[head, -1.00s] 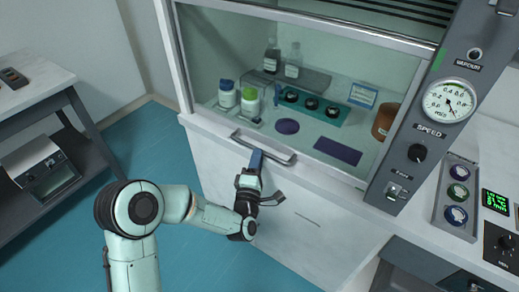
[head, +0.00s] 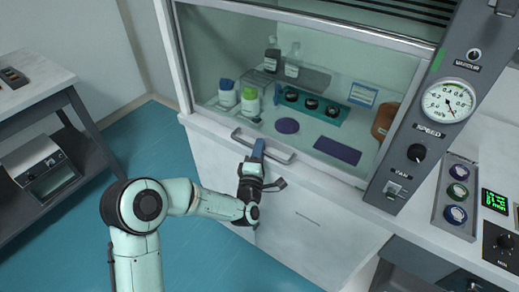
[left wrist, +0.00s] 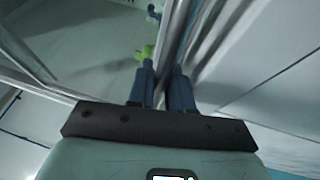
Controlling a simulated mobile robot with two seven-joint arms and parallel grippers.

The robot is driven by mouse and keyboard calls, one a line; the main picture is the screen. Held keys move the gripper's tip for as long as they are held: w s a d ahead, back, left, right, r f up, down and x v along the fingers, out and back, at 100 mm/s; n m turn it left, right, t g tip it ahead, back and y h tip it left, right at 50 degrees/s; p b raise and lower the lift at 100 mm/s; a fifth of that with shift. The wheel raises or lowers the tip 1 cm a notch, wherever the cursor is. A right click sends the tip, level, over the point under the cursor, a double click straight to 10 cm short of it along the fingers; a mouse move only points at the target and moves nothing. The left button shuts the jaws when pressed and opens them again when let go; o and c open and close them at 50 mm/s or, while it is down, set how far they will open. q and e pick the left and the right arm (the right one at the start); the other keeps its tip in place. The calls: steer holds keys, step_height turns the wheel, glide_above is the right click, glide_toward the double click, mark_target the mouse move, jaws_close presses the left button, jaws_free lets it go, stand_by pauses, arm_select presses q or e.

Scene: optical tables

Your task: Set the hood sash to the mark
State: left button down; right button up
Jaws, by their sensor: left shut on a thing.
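The fume hood sash (head: 330,120) is a clear pane in a pale frame, in the head view. Its grey bar handle (head: 279,154) runs along the low front edge of the hood. My left gripper (head: 258,149) is at this handle, its blue fingers shut on the bar left of its middle. In the left wrist view the two blue fingers (left wrist: 164,85) straddle a pale edge. A green strip (head: 439,59) shows on the right post; I cannot tell whether it is the mark. My right gripper is out of view.
Inside the hood stand bottles, white jars (head: 249,101) and a teal rack (head: 312,105). A round gauge (head: 448,102) and fan switch (head: 395,190) are on the right post. A side table (head: 40,90) stands at left, with open blue floor between.

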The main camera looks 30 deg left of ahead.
arm_select(q)
step_height(320, 180, up, 26)
steer(key=p, duration=0.6)
steer(key=shift+p, duration=0.35)
steer(key=p, duration=0.5)
glide_toward(259, 10)
steer(key=w+r, duration=0.2)
steer(key=w, duration=0.2)
steer(key=shift+w+a+r+p, duration=0.1)
steer(key=shift+r+p, duration=0.05)
steer(key=shift+r, duration=0.25)
steer(key=shift+w+a+r+p, duration=0.1)
steer(key=shift+r+p, duration=0.05)
steer(key=shift+r, duration=0.25)
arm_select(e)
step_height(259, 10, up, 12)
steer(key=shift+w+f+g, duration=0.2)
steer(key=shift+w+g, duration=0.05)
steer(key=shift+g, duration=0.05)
arm_select(q)
steer(key=shift+d, duration=0.1)
steer(key=c, duration=1.4)
jaws_free()
steer(key=shift+f, duration=0.1)
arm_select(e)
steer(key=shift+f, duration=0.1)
